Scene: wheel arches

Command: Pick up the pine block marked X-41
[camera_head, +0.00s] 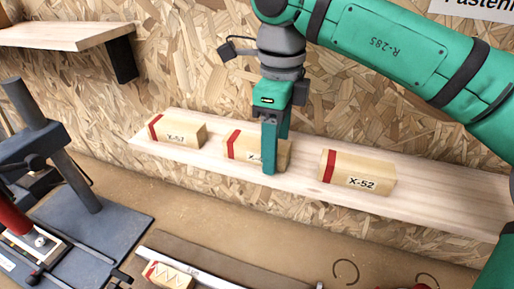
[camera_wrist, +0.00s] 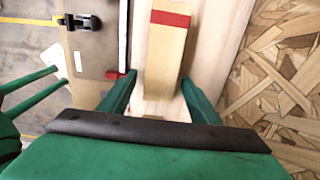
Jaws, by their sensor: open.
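The middle pine block (camera_head: 241,146) lies on a pale wooden shelf (camera_head: 301,183) and has a red band near its left end. Its label is mostly hidden by my gripper's near finger; only the start, "X-", shows. My gripper (camera_head: 274,157) is open over the right part of this block, with one finger in front of it and the other behind. In the wrist view the block (camera_wrist: 164,50) lies between the two spread green fingers (camera_wrist: 158,82), with its red band toward the top. I cannot tell whether the fingers touch it.
A similar block (camera_head: 178,131), which seems to read X-51, lies left on the shelf. Block X-52 (camera_head: 358,171) lies right. A chipboard wall (camera_head: 200,75) rises close behind. Below, the bench holds a dark press stand (camera_head: 75,185) and another red-banded block (camera_head: 170,277).

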